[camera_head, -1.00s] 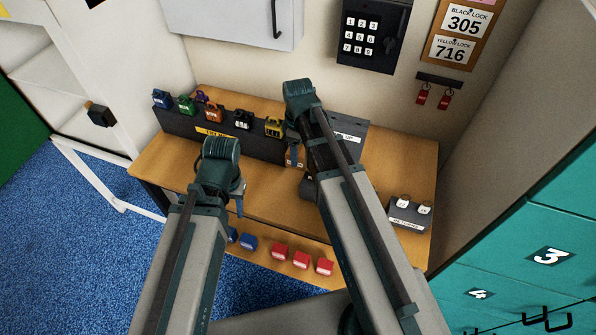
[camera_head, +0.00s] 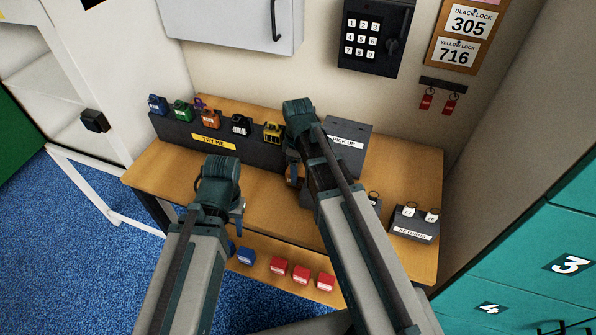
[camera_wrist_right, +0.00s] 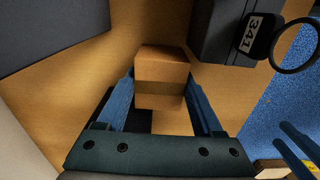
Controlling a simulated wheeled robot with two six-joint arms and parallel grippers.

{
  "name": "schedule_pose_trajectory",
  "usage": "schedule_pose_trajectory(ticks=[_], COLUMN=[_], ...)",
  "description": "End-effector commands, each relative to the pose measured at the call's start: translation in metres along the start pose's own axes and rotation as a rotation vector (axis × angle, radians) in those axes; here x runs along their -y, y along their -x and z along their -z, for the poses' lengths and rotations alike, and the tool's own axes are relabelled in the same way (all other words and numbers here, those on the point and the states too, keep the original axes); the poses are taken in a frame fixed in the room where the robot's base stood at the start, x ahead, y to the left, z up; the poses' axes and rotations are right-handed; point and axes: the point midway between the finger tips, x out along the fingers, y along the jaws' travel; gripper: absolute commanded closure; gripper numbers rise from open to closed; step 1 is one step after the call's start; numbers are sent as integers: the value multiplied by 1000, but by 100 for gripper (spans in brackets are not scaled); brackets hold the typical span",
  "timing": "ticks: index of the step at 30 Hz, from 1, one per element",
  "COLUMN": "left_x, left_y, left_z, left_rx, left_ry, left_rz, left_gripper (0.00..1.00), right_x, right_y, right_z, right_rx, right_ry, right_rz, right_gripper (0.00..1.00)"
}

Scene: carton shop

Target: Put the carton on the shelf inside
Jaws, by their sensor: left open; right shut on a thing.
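My left gripper (camera_head: 239,212) is open over the bench's front left part. A white cabinet (camera_head: 82,62) with pale shelves (camera_head: 45,82) inside stands at the far left.
The bench (camera_head: 270,205) carries a dark "TRY ME" rack (camera_head: 170,130) with several coloured padlocks, a "PICK UP" box (camera_head: 352,150) and a "RETURNS" box (camera_head: 412,228). Red blocks (camera_head: 302,274) lie along the lower ledge. A keypad (camera_head: 374,36) is on the wall. Teal lockers (camera_head: 545,235) stand right.

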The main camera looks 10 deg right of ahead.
Motion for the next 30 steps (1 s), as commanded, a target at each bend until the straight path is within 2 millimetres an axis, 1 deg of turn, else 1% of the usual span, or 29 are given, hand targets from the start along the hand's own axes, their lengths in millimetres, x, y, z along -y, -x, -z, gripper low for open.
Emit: schedule_pose_trajectory(ticks=[3, 4, 8, 9, 20, 26, 30], left_x=[0, 0, 0, 0, 0, 1, 3], left_y=[-5, -3, -3, -3, 0, 13, 30], left_z=[0, 0, 0, 0, 0, -1, -2], left_rx=[0, 0, 0, 0, 0, 0, 0], left_ry=[0, 0, 0, 0, 0, 0, -1], left_rz=[0, 0, 0, 0, 0, 0, 0], left_gripper=[55, 55, 55, 55, 55, 55, 55], right_x=[0, 0, 0, 0, 0, 0, 0], right_y=[-5, -3, -3, -3, 0, 13, 30], right_z=[0, 0, 0, 0, 0, 0, 0], right_rx=[0, 0, 0, 0, 0, 0, 0], right_ry=[0, 0, 0, 0, 0, 0, 0], right_rz=[0, 0, 0, 0, 0, 0, 0], right_gripper=[88, 26, 3, 2, 2, 2, 2])
